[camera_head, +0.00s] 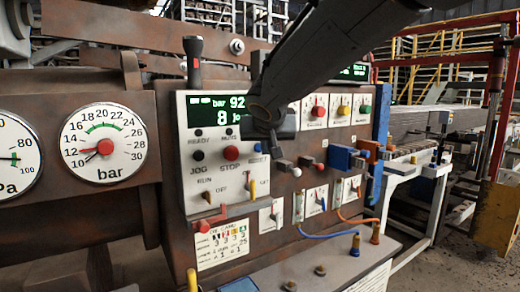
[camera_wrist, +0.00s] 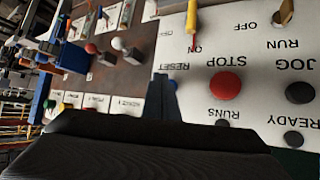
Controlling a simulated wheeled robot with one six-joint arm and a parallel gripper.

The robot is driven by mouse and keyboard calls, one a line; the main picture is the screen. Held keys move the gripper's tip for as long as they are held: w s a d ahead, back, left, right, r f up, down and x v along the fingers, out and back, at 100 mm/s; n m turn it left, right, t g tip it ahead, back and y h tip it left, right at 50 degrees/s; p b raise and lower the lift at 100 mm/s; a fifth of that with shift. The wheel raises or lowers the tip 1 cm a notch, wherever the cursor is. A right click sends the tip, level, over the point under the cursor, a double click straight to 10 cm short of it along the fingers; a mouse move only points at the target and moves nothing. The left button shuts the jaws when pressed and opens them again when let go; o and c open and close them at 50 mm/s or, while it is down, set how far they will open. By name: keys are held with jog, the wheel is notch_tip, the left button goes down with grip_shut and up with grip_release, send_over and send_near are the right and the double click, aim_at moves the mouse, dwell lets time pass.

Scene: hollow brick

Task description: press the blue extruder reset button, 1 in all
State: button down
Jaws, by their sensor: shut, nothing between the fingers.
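The control panel (camera_head: 215,180) carries a row of buttons: black JOG, red STOP (camera_head: 231,153) and, at the right, the small blue reset button (camera_head: 257,147) above its RESET label. My gripper (camera_head: 274,145) is shut and empty, in front of the panel close to the right of the blue button. In the wrist view the panel appears upside down. The red STOP button also shows in the wrist view (camera_wrist: 226,85).
A blue block (camera_head: 343,158) and knobs protrude to the right. A pressure gauge (camera_head: 103,148) is at the left.

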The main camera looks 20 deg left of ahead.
dwell(0.5)
jog(key=shift+w+a, duration=0.3)
jog(key=shift+w+a+b, duration=0.25)
jog(key=shift+a+b, duration=0.1)
jog(key=shift+b, duration=0.05)
dwell(0.7)
jog(key=shift+d, duration=0.15)
jog(key=shift+s+d+b, duration=0.55)
jog(key=shift+b, duration=0.05)
dwell(0.3)
jog(key=shift+s+d+b, duration=1.05)
jog(key=shift+s+d, duration=0.6)
jog(key=shift+d, duration=0.25)
